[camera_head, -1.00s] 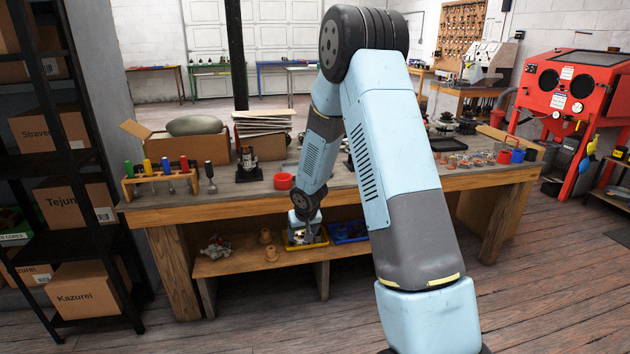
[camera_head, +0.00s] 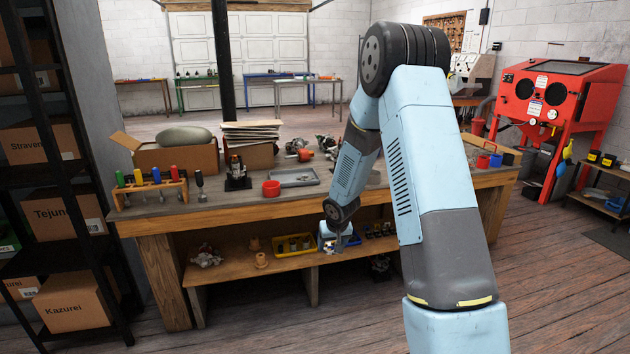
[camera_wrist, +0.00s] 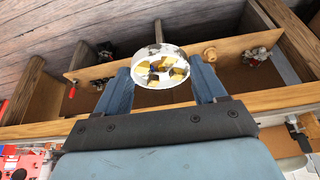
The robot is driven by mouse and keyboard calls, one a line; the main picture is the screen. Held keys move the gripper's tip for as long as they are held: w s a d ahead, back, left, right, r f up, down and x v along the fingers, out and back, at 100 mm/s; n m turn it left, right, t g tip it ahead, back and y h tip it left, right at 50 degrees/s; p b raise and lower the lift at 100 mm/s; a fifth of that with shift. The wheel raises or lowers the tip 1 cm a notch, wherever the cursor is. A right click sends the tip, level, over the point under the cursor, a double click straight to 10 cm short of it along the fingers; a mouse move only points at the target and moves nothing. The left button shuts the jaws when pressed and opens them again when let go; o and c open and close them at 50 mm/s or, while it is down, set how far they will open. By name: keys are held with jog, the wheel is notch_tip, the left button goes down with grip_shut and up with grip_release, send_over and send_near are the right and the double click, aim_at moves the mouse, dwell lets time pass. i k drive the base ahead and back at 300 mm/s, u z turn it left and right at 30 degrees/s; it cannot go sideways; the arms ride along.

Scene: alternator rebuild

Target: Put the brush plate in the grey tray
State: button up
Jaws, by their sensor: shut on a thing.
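The brush plate (camera_wrist: 160,66), a round silver-rimmed disc with brass and dark pieces, sits between the two blue fingers of my gripper (camera_wrist: 161,74) in the wrist view. The fingers are shut on its sides. In the head view my gripper (camera_head: 338,245) is low, in front of the lower shelf and below the bench top; the plate cannot be made out there. The grey tray (camera_head: 294,184) lies flat on the bench top, above and to the left of my gripper, apart from it.
A yellow bin (camera_head: 280,251) is on the lower shelf (camera_head: 230,270), left of my gripper. The bench's front edge (camera_head: 240,212) overhangs the shelf.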

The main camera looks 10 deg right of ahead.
aim_at(282, 180)
jog(key=z, duration=0.35)
jog(key=i, duration=1)
jog(key=z, duration=0.05)
